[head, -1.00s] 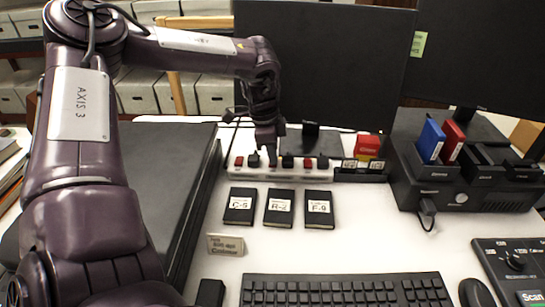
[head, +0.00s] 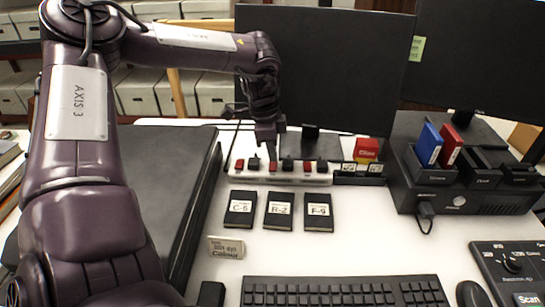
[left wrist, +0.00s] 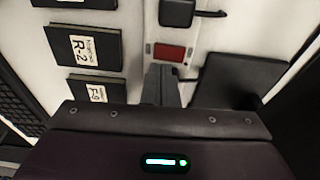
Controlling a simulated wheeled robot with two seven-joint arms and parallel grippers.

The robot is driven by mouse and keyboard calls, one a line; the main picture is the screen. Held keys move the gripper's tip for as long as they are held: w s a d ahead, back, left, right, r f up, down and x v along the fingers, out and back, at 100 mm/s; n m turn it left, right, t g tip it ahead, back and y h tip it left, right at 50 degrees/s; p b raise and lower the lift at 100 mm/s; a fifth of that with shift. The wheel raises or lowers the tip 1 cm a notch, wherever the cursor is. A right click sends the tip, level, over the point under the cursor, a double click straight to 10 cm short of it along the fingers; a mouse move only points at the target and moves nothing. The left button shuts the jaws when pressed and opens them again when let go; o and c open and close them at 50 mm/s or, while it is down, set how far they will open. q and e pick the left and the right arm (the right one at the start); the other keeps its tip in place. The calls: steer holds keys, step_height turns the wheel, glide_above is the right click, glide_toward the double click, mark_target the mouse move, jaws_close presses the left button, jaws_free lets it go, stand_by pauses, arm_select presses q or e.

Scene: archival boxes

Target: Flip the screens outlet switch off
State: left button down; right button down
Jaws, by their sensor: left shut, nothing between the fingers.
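A white outlet strip (head: 283,178) lies on the desk below the left monitor. It carries red switches and black plugs; which switch is for the screens cannot be read. My left gripper (head: 270,147) is shut and empty, pointing down just over the strip near the middle red switch (head: 272,167). In the left wrist view the shut fingers (left wrist: 163,75) are beside a red switch (left wrist: 169,52), with a black plug (left wrist: 178,12) beyond it. Whether the fingertips touch the strip cannot be told. My right gripper is not in view.
Three black labelled boxes (head: 279,210) lie in front of the strip. The left monitor (head: 320,80) stands close behind it. A small holder with a red block (head: 367,148) is at its right end. A keyboard (head: 345,291) and a dock (head: 455,195) are nearer and right.

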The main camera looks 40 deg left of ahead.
mark_target(272, 168)
arm_select(q)
step_height(272, 168, up, 4)
steer(key=shift+r+p, duration=0.15)
steer(key=shift+p, duration=1)
